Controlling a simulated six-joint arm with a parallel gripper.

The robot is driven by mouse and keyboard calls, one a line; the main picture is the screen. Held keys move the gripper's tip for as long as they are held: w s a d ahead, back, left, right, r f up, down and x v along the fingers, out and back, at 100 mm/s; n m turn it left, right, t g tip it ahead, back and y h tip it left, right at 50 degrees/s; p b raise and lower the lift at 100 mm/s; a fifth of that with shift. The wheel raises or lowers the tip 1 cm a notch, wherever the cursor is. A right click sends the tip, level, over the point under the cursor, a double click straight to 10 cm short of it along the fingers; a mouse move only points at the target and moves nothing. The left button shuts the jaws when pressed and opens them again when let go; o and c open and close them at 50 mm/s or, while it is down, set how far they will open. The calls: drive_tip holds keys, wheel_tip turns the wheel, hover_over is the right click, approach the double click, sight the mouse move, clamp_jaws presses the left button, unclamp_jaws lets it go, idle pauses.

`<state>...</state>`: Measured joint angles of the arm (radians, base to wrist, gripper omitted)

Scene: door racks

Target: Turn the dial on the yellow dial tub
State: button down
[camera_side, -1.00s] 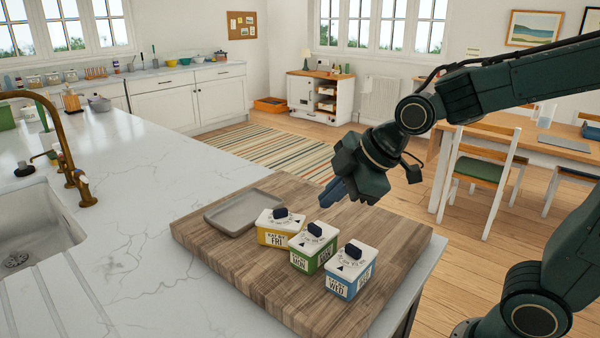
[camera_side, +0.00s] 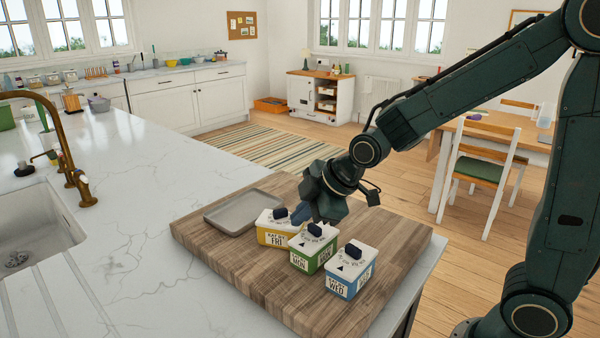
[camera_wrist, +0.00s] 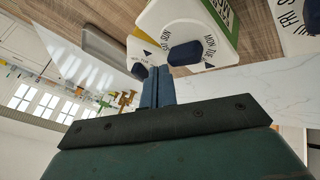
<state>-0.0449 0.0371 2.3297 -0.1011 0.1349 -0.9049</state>
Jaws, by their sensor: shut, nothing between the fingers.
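The yellow dial tub (camera_side: 271,237) stands upright on the wooden board, labelled FRI, with a white lid and a dark dial (camera_side: 280,212) on top. In the wrist view its lid (camera_wrist: 146,51) shows just beyond my fingertips, its dial (camera_wrist: 139,71) to their left. My gripper (camera_side: 299,215) is shut and empty, pointing down just right of that dial, low over the tubs. I cannot tell whether it touches the dial. In the wrist view the gripper (camera_wrist: 157,75) sits between the yellow tub's dial and the green tub's dial (camera_wrist: 185,53).
The green tub (camera_side: 315,260) stands close to the right of the yellow one, and the blue tub (camera_side: 350,286) beyond it. A grey tray (camera_side: 238,216) lies behind and left. The wooden board (camera_side: 240,277) has free room in front.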

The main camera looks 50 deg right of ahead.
sight(283, 219)
drive_tip(key=shift+w+d, duration=0.25)
drive_tip(key=shift+w, duration=0.25)
drive_tip(key=shift+w+d, duration=0.25)
drive_tip(key=shift+w, duration=0.25)
drive_tip(key=shift+w+d+n+y, duration=0.1)
drive_tip(key=shift+d+n+y, duration=0.25)
drive_tip(key=shift+n, duration=0.3)
drive_tip(key=shift+w+d+n+y, duration=0.1)
drive_tip(key=shift+n+y, duration=0.35)
drive_tip(key=shift+n, duration=0.2)
drive_tip(key=shift+w+d+n+g+y, duration=0.1)
drive_tip(key=shift+d+n+g+y, duration=0.2)
drive_tip(key=shift+n, duration=0.4)
drive_tip(key=shift+w+d+n+g+y, duration=0.15)
drive_tip(key=shift+n+g+y, duration=0.25)
drive_tip(key=shift+n, duration=0.3)
drive_tip(key=shift+w+d+n+g+y, duration=0.15)
drive_tip(key=shift+n+g+y, duration=0.1)
drive_tip(key=shift+n, duration=0.3)
drive_tip(key=shift+d+n+g+y, duration=0.15)
drive_tip(key=shift+n+g+y, duration=0.1)
drive_tip(key=shift+n, duration=0.3)
drive_tip(key=shift+w+d, duration=0.1)
drive_tip(key=shift+w, duration=0.1)
drive_tip(key=shift+a, duration=0.25)
drive_tip(key=shift+s+a, duration=0.1)
drive_tip(key=shift+a, duration=0.4)
